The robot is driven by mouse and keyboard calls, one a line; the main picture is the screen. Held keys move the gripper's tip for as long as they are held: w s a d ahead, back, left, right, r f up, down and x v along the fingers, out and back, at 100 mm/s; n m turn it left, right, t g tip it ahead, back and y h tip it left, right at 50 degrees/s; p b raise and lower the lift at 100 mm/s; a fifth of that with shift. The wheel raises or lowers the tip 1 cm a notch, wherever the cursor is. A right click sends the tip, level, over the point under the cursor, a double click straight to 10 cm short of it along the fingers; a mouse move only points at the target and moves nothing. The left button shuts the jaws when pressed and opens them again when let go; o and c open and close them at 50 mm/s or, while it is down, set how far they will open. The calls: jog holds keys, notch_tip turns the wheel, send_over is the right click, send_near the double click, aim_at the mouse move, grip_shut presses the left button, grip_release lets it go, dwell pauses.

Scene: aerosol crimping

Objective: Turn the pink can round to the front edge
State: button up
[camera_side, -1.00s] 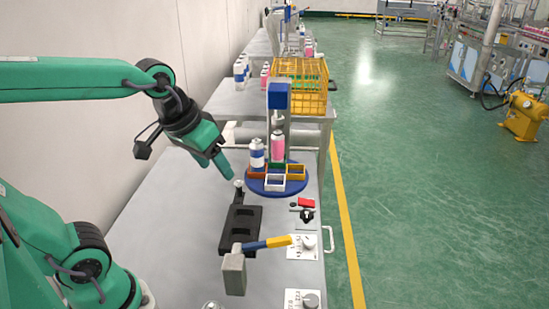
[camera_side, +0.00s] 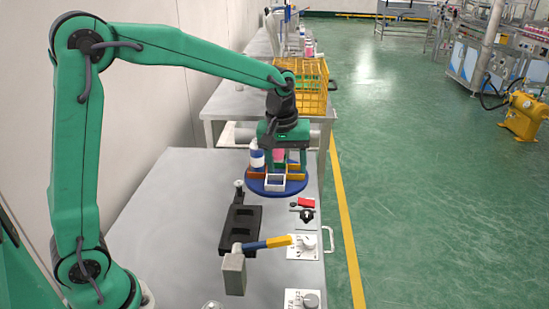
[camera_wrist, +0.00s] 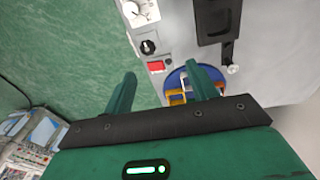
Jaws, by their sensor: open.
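The pink can (camera_side: 278,155) stands at the back of the blue turntable (camera_side: 270,190), partly hidden by my gripper. My gripper (camera_side: 283,160) is over the turntable in the side view, its green fingers pointing down and apart, with the pink can showing between them. I cannot tell whether they touch it. A white can with a blue band (camera_side: 256,160) stands at the left in an orange holder (camera_side: 256,174). The front white holder (camera_side: 275,182) is empty. In the wrist view my open fingers (camera_wrist: 163,88) show beside the turntable (camera_wrist: 174,80); the pink can is hidden there.
In front of the turntable lie a black tray (camera_side: 240,229) and a hammer (camera_side: 264,243). A red part (camera_side: 305,202) and a control knob panel (camera_side: 303,246) are near the right edge.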

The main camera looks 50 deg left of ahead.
aim_at(307, 213)
jog(key=w+f+n, duration=0.1)
jog(key=w+f, duration=0.1)
jog(key=f, duration=0.1)
jog(key=w+d+f+n+g, duration=0.1)
jog(key=w+f, duration=0.1)
jog(key=f, duration=0.1)
jog(key=w+f+n, duration=0.1)
jog(key=w+f, duration=0.1)
jog(key=f, duration=0.1)
jog(key=shift+w+d+g, duration=0.25)
jog(key=shift+w+g, duration=0.05)
jog(key=shift+w, duration=0.1)
jog(key=shift+f, duration=0.1)
jog(key=shift+f, duration=3.8)
jog(key=c, duration=1)
